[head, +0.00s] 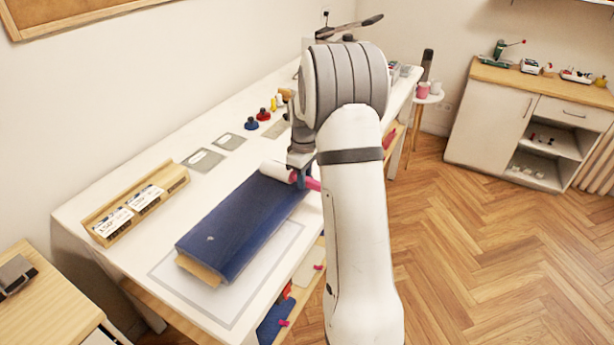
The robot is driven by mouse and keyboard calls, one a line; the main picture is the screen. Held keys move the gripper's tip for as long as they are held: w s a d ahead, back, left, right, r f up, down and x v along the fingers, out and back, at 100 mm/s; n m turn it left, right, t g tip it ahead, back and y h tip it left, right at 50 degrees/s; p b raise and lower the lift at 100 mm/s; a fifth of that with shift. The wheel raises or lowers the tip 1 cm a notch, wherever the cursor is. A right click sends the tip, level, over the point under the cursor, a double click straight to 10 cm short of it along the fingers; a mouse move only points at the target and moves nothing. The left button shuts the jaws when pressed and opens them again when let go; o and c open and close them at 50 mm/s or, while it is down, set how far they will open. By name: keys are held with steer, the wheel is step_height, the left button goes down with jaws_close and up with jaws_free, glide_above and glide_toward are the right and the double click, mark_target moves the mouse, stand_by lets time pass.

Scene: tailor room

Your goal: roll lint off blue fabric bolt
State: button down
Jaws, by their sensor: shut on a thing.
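The blue fabric bolt (235,228) lies on the white table, on a light outlined mat (245,292). A pale board end shows at its near left end, and a small light speck (211,238) shows on its top. The lint roller has a white cylinder (278,172) and a pink handle (313,184). The roller is at the far end of the bolt; I cannot tell whether it touches the cloth. My gripper (300,180) is shut on the lint roller near the handle. My arm hides part of the bolt's right side and the table behind it.
A wooden rack (135,203) with white cards stands left of the bolt. Flat grey pads (203,160) and several small blue, red and yellow items (263,114) lie farther back. Wall borders the table's left. A cabinet (545,125) stands at the back right; the floor between is clear.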

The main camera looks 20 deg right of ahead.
steer(key=shift+s+a+f+b, duration=0.1)
steer(key=shift+s+a+b, duration=0.15)
steer(key=shift+s+a, duration=0.3)
steer(key=shift+s+a+b, duration=0.2)
steer(key=shift+s+a, duration=0.15)
steer(key=shift+a, duration=0.35)
steer(key=shift+s+a, duration=0.1)
steer(key=shift+a, duration=0.05)
steer(key=shift+s+a+b, duration=0.35)
steer(key=shift+s+a, duration=0.4)
steer(key=shift+a, duration=0.35)
steer(key=shift+a, duration=0.1)
steer(key=shift+s+a+b, duration=0.3)
steer(key=shift+s+a, duration=0.5)
steer(key=shift+a, duration=0.3)
steer(key=shift+a, duration=0.1)
steer(key=shift+s+a+b, duration=0.3)
steer(key=shift+s+a, duration=0.6)
steer(key=shift+a, duration=0.25)
